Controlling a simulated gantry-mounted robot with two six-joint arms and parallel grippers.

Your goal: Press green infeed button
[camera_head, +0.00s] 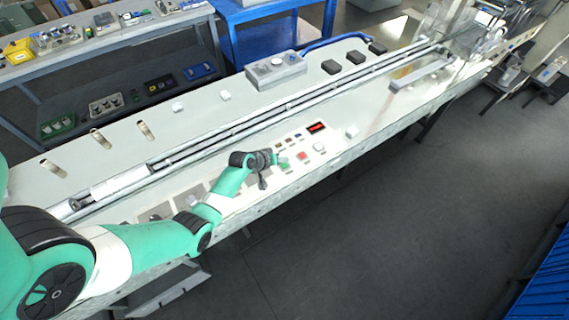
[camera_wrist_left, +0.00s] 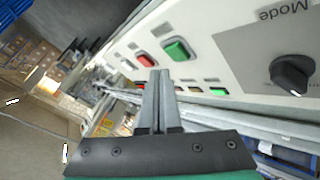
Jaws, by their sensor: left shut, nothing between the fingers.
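A green button (camera_head: 284,166) sits on the light control panel along the machine's front, beside a red button (camera_head: 303,156). In the left wrist view the larger green button (camera_wrist_left: 177,49) and the red button (camera_wrist_left: 145,59) are on the panel face, near the fingertips. My left gripper (camera_head: 277,160) is shut and empty, close to the green button in the head view. In the left wrist view its fingers (camera_wrist_left: 158,75) point between and below these two buttons; I cannot tell whether they touch the panel. My right gripper is not in view.
A black Mode knob (camera_wrist_left: 292,75) and small lit buttons (camera_wrist_left: 219,91) share the panel. A red display (camera_head: 317,128) and a white button (camera_head: 319,147) are nearby. The conveyor channel (camera_head: 240,126) runs behind the panel. Open floor lies in front.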

